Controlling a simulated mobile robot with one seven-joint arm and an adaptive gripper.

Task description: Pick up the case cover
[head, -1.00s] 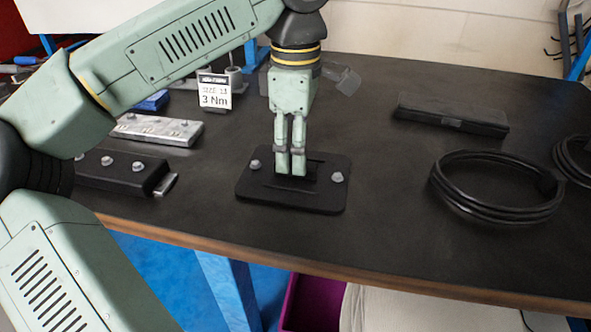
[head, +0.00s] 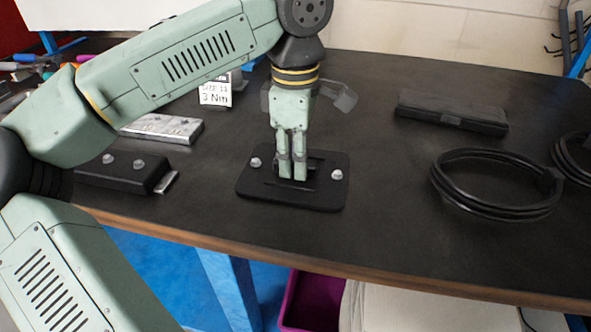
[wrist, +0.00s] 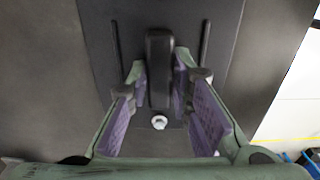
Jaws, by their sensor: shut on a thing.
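The case cover (head: 318,198) is a flat black plate with rounded corners, a pale bolt near each end and a raised black grip in the middle. It lies level at the middle of the bench; I cannot tell whether it is slightly clear of the top. My gripper (head: 292,176) points down over its middle, shut on the raised grip. In the wrist view the purple-padded fingers of my gripper (wrist: 163,92) stand on both sides of the cover's grip (wrist: 159,55). One bolt shows below it. The fingers partly hide the grip in the head view.
A coiled black cable (head: 495,211) and a long black case (head: 452,112) lie to the right. A black block with bolts (head: 118,172), a silver block (head: 165,129) and a "3 Nm" card (head: 215,93) are at left. The bench's front edge is close; bare top lies right of the cover.

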